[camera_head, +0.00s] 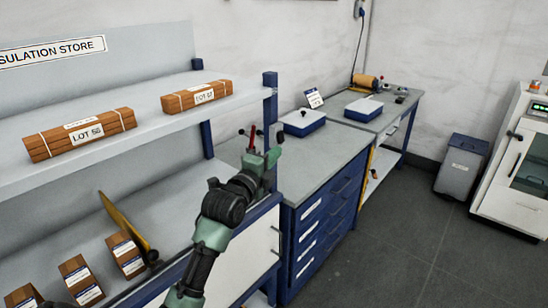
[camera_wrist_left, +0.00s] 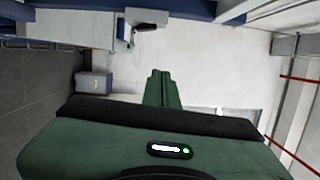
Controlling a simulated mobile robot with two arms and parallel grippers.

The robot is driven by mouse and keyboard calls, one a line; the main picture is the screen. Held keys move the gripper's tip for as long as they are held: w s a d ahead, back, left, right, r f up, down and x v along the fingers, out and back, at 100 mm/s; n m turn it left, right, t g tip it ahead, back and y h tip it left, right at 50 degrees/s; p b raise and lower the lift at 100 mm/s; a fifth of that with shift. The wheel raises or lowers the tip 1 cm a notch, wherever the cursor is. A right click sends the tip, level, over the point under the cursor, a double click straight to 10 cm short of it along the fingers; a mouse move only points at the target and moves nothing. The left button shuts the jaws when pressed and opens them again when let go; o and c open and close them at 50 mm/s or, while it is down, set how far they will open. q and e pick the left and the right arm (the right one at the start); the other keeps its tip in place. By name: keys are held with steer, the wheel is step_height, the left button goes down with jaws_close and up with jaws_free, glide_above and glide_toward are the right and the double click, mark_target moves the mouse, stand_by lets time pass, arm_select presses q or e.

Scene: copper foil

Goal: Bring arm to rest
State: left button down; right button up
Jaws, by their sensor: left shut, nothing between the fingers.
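My left arm rises from the bottom of the head view in front of the shelf. Its green gripper (camera_head: 270,155) is in the air by the blue shelf post, in line with the grey bench top behind it. In the left wrist view the two green fingers (camera_wrist_left: 162,88) lie together, shut, with nothing between them. Beyond them is pale wall. My right gripper is in neither view.
The shelf (camera_head: 100,107) bears two wrapped brown bundles, LOT 56 (camera_head: 80,135) and LOT 57 (camera_head: 197,97). Several brown boxes (camera_head: 127,255) and a yellow divider (camera_head: 120,222) are below. A blue drawer bench (camera_head: 322,222) stands behind the arm. Open floor (camera_head: 400,240) lies right.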

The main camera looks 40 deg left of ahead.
arm_select(q)
steer(key=shift+a+f, duration=0.1)
steer(key=shift+a, duration=0.05)
stand_by(0.3)
steer(key=s+d+f+n+g+h, duration=0.1)
steer(key=s+d+f+n+g, duration=0.15)
steer(key=f, duration=1.55)
steer(key=s+d+f+n+g, duration=0.15)
steer(key=f+n+g, duration=0.25)
steer(key=f, duration=1.3)
steer(key=s+d+f+n+g, duration=0.2)
steer(key=s+d+f, duration=0.1)
steer(key=s+f, duration=0.55)
steer(key=s+d+f+n+g, duration=0.1)
steer(key=s+d+f+g, duration=0.3)
steer(key=f, duration=0.8)
steer(key=s+d+f+n+g, duration=0.1)
steer(key=s+f, duration=0.5)
steer(key=s, duration=0.6)
steer(key=s+d+f+n+g+h+b, duration=0.1)
steer(key=s+d+f, duration=0.3)
steer(key=s, duration=0.9)
steer(key=s+d+f+n+g, duration=0.2)
steer(key=s+f, duration=0.6)
steer(key=s, duration=0.4)
steer(key=shift+s+d+n+g+h, duration=0.2)
steer(key=shift+n+g+h, duration=0.2)
steer(key=shift+n, duration=0.15)
